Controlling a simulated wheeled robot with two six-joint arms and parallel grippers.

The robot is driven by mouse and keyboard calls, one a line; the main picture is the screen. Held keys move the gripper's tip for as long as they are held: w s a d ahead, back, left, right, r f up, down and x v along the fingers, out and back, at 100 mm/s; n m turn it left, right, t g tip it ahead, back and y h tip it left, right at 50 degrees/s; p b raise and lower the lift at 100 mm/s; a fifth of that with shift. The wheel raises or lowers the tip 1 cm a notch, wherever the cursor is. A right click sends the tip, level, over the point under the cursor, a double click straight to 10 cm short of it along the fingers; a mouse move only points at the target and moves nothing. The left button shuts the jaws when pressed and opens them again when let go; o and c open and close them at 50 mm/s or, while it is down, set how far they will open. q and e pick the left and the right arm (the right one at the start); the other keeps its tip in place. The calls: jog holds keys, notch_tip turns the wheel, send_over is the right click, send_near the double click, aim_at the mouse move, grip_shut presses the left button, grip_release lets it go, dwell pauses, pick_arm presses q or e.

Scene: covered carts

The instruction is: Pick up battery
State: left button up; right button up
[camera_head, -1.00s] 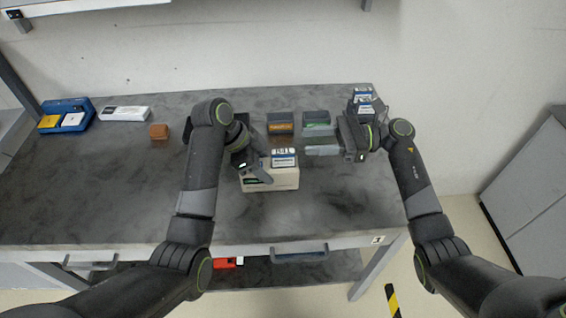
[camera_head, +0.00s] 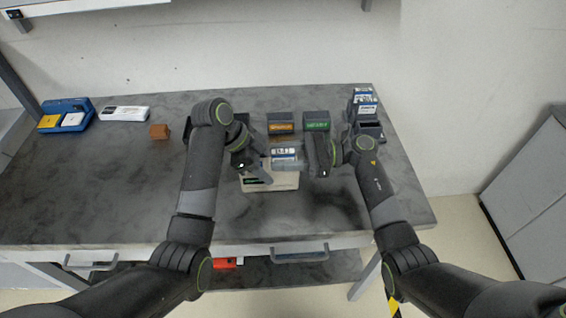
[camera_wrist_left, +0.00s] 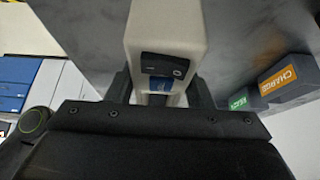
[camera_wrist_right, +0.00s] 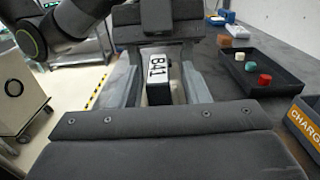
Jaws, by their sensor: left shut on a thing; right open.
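A beige device (camera_head: 284,181) stands on the grey cart top near its middle. A battery labelled B41 (camera_head: 284,153) stands upright at it; the label also shows in the right wrist view (camera_wrist_right: 157,66). I cannot tell how deep the battery sits in the device. My left gripper (camera_wrist_left: 160,90) is shut on the beige device (camera_wrist_left: 165,28), one finger on each side. My right gripper (camera_wrist_right: 162,85) is open, with its fingers on both sides of the battery and a gap visible. In the head view, it reaches in from the right.
An orange-labelled bin (camera_head: 281,123) and a green-labelled bin (camera_head: 316,121) stand behind the device. Blue-and-white batteries (camera_head: 363,101) stand at the back right. A black tray (camera_wrist_right: 240,68) holds small coloured pieces. A brown block (camera_head: 159,131) and blue case (camera_head: 66,116) lie left.

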grip_shut()
jog(key=shift+r, duration=0.1)
dwell(0.3)
pick_arm(q)
jog(key=shift+f, duration=0.1)
jog(key=o, duration=1.3)
pick_arm(e)
notch_tip(320, 180, up, 18)
